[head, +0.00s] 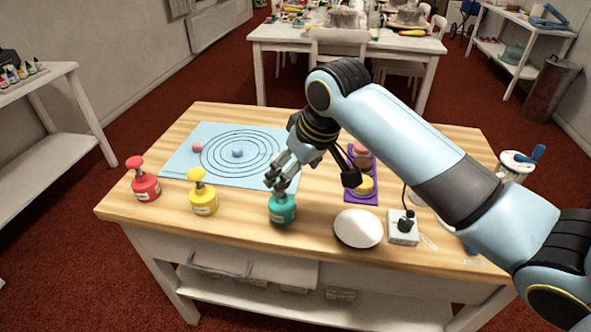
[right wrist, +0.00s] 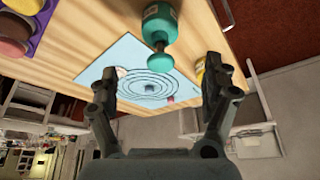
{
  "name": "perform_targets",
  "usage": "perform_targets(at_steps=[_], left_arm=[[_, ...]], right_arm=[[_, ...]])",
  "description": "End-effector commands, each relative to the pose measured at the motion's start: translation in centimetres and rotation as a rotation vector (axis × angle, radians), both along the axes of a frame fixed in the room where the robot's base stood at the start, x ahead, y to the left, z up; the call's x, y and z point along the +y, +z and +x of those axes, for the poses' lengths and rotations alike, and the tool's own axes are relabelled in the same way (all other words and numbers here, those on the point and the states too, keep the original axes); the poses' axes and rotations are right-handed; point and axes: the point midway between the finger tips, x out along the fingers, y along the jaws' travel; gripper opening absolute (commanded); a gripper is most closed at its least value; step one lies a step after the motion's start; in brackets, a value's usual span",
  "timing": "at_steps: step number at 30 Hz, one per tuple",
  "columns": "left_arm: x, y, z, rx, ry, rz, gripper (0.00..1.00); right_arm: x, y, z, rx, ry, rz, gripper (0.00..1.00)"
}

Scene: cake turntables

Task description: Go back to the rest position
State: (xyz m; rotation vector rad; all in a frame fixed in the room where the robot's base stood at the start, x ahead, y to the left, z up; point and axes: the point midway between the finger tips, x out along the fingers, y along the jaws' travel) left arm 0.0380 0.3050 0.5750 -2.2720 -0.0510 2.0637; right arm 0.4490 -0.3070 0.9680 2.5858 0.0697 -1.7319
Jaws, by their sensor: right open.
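My right arm reaches in from the right in the head view. Its gripper (head: 277,182) is open, with its fingertips at the top of a teal pump bottle (head: 283,210) and hiding the pump head in that view. In the right wrist view the open gripper (right wrist: 165,85) has its fingers spread, and the upright teal bottle (right wrist: 158,28) shows beyond them with nothing gripped. I cannot tell whether a finger touches the pump. My left gripper is not in view.
A red pump bottle (head: 145,184) and a yellow one (head: 203,194) stand left of the teal one on the wooden table (head: 250,243). A blue mat (head: 180,162) with rings lies behind. A white disc (head: 358,229), a switch box (head: 403,236) and a purple tray (head: 352,195) are right.

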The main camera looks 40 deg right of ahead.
Motion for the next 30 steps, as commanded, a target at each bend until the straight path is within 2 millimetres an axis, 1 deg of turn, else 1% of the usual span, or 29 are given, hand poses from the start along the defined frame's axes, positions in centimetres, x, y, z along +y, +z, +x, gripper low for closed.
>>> perform_targets(at_steps=[11, 14, 17, 18, 20, 21, 24, 27, 30], left_arm=[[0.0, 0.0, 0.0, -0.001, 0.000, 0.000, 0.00], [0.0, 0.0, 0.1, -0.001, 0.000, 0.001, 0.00], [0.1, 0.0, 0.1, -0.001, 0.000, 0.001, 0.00], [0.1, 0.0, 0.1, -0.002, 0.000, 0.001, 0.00], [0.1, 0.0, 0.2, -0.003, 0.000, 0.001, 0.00], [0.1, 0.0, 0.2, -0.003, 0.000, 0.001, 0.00], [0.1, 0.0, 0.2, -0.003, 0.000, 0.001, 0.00], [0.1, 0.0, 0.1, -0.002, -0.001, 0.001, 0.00], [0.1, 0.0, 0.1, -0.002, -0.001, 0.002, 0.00]], right_arm=[[0.0, 0.0, 0.0, -0.001, 0.000, 0.000, 0.82], [0.3, -0.2, -0.8, 0.003, 0.003, -0.003, 0.82], [1.1, -0.6, -3.6, 0.014, 0.014, -0.015, 0.82], [1.5, -0.6, -5.1, 0.019, 0.018, -0.023, 0.82], [2.0, -0.6, -7.4, 0.027, 0.023, -0.034, 0.82], [2.3, -0.5, -9.0, 0.033, 0.026, -0.042, 0.82], [2.9, 0.0, -12.3, 0.042, 0.028, -0.059, 0.82], [3.2, 0.7, -15.1, 0.051, 0.026, -0.072, 0.82], [3.5, 1.5, -17.6, 0.059, 0.022, -0.084, 0.82]])
